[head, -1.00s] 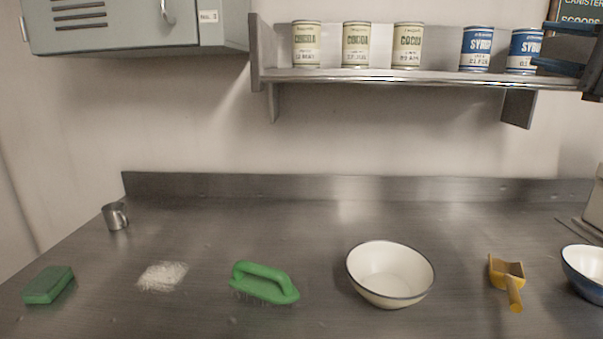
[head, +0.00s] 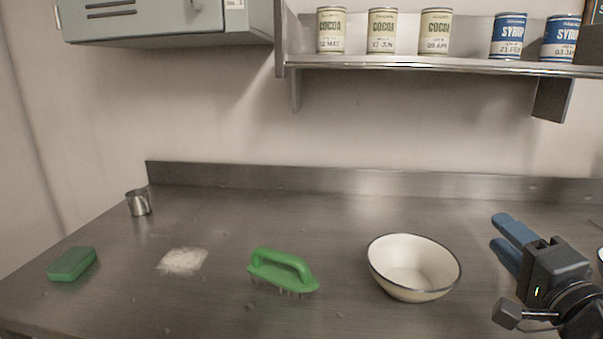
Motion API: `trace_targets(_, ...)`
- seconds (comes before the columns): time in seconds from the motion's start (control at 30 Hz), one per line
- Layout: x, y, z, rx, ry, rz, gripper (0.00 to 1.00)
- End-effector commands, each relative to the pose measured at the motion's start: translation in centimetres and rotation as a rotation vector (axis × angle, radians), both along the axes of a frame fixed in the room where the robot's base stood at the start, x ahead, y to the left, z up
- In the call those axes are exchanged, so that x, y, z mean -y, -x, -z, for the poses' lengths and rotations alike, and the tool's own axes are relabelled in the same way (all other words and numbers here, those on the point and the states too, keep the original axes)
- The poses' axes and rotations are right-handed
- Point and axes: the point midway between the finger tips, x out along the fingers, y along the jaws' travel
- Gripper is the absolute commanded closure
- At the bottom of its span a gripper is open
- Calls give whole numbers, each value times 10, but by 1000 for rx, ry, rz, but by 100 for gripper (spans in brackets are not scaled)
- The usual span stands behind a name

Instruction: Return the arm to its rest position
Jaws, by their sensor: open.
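My gripper (head: 506,243) is at the right of the head view, over the right part of the steel counter (head: 330,212). Its two blue fingers are apart, with nothing between them, and point up and to the left. It is to the right of a cream bowl (head: 414,268) with a dark rim and appears apart from it. The part of the counter behind my gripper and arm is hidden.
A green brush (head: 284,270), white powder (head: 183,261), a green sponge (head: 72,264) and a metal cup (head: 138,203) are on the counter. A wall shelf (head: 440,64) holds cocoa cans (head: 381,31) and syrup cans (head: 508,36). A grey cabinet (head: 160,22) hangs at upper left.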

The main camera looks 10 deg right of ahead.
Motion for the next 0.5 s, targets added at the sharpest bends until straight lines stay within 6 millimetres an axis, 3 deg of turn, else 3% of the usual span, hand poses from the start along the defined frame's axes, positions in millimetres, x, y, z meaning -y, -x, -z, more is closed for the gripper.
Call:
trace_targets(0.03,-12,11,27,-29,22,9,58)
trace_targets(0.2,-45,51,88,-106,148,43,58)
trace_targets(0.5,-97,142,168,-246,433,49,58)
